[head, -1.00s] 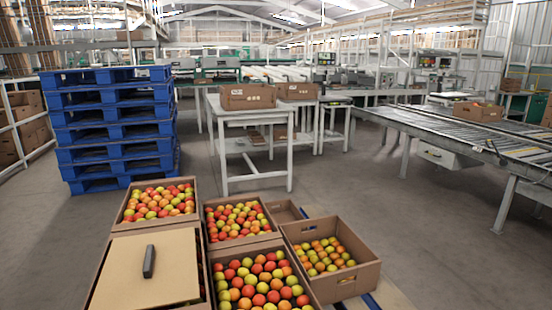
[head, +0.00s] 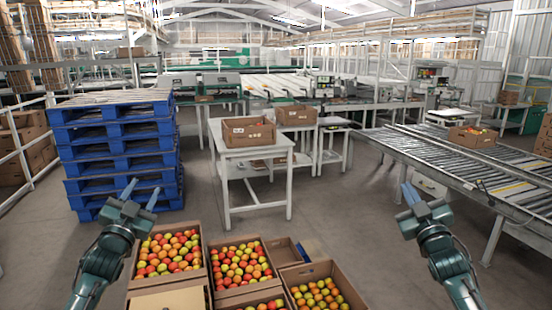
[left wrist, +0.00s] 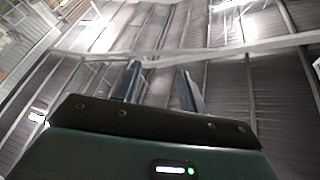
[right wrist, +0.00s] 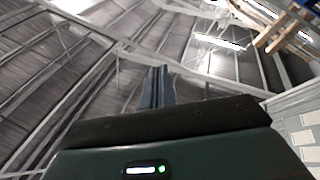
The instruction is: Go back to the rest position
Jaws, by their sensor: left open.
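My left gripper (head: 143,190) is raised at the left of the head view, above and behind the left tomato carton, with its fingers apart and empty. The left wrist view shows the same two separated fingers (left wrist: 158,84) against the roof. My right gripper (head: 408,192) is raised at the right, left of the roller conveyor in the picture, with its fingers together. In the right wrist view its fingers (right wrist: 158,84) lie side by side with nothing seen between them. Both grippers point upward, clear of the cartons.
Open cartons of tomatoes (head: 207,268) stand low in front, one with a cardboard sheet (head: 168,299). Blue pallets (head: 115,150) are stacked at left. A white table (head: 228,160) holds a carton (head: 249,131). A roller conveyor (head: 430,155) runs at right. Floor between is clear.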

